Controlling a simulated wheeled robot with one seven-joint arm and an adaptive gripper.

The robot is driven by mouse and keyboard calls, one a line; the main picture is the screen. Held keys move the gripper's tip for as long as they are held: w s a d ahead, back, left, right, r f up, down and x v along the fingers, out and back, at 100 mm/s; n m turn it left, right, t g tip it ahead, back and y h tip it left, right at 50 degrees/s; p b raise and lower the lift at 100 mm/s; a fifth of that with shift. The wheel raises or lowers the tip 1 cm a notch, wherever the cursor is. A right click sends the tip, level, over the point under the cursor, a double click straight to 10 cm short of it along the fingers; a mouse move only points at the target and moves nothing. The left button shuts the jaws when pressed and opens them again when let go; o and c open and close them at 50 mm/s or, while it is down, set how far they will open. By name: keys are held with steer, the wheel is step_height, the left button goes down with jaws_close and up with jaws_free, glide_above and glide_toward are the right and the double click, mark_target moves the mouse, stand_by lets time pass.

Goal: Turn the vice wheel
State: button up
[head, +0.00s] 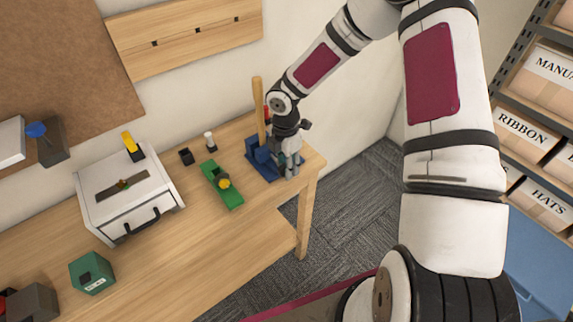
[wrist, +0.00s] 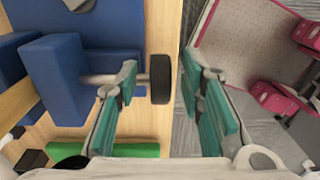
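The blue vice (head: 257,160) stands near the right end of the wooden bench. In the wrist view its blue body (wrist: 65,75) fills the upper left, and a metal shaft runs right from it to the black vice wheel (wrist: 160,80), seen edge-on. My gripper (head: 289,172) is at the right side of the vice, pointing down. In the wrist view my gripper (wrist: 160,92) is open, with one teal-padded finger on each side of the wheel. The left finger overlaps the shaft; I cannot tell whether either finger touches. In the head view the gripper hides the wheel.
A green plane (head: 221,186), a small black block (head: 187,156) and a white toolbox (head: 125,200) stand left along the bench (head: 190,265). Carpet floor (head: 345,205) lies right of the bench, before shelves of labelled boxes (head: 522,127).

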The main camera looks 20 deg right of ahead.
jaws_close()
steer(key=shift+a+h, duration=0.15)
steer(key=shift+h, duration=0.25)
steer(key=shift+a+r+t+h+b, duration=0.15)
steer(key=shift+t+h+b, duration=0.35)
steer(key=shift+h, duration=0.7)
steer(key=h, duration=0.1)
steer(key=t+h+b, duration=0.1)
steer(key=h, duration=0.1)
steer(key=shift+a+f, duration=0.2)
steer(key=shift+a, duration=0.1)
steer(key=h+b, duration=0.1)
steer(key=t+h, duration=0.1)
steer(key=h, duration=0.1)
steer(key=h+b, duration=0.1)
steer(key=shift+s+a+f+b, duration=0.1)
steer(key=shift+a+f+b, duration=0.15)
steer(key=shift+b, duration=0.1)
steer(key=shift+s+t+h+b, duration=0.15)
steer(key=shift+t+h+b, duration=0.45)
steer(key=shift+h+b, duration=0.75)
steer(key=shift+h, duration=0.35)
